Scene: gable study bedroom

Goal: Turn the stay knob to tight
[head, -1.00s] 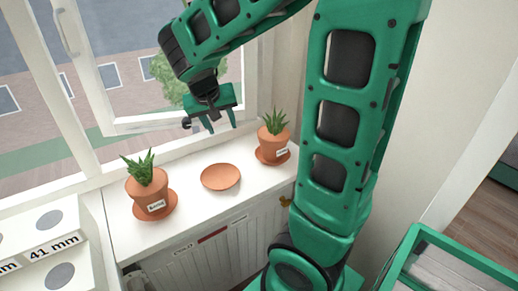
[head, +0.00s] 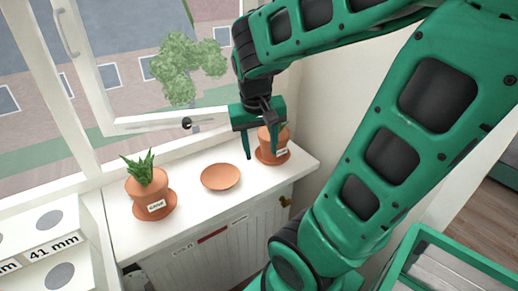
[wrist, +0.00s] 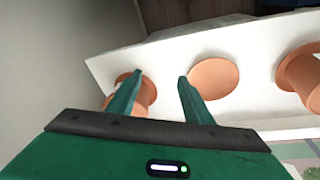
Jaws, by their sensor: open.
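The stay knob (head: 187,123) is a small dark round knob at the lower rail of the open window (head: 150,122), above the sill in the head view. I cannot make out its setting. My gripper (head: 262,154) is open and empty, to the right of the knob and apart from it.
The white sill (head: 205,208) carries a left potted plant (head: 149,190), an empty terracotta saucer (head: 221,177) and a right pot (head: 280,140) close to my fingers. A white block marked 41 mm (head: 50,236) stands at left. A green-edged box (head: 440,237) is at lower right.

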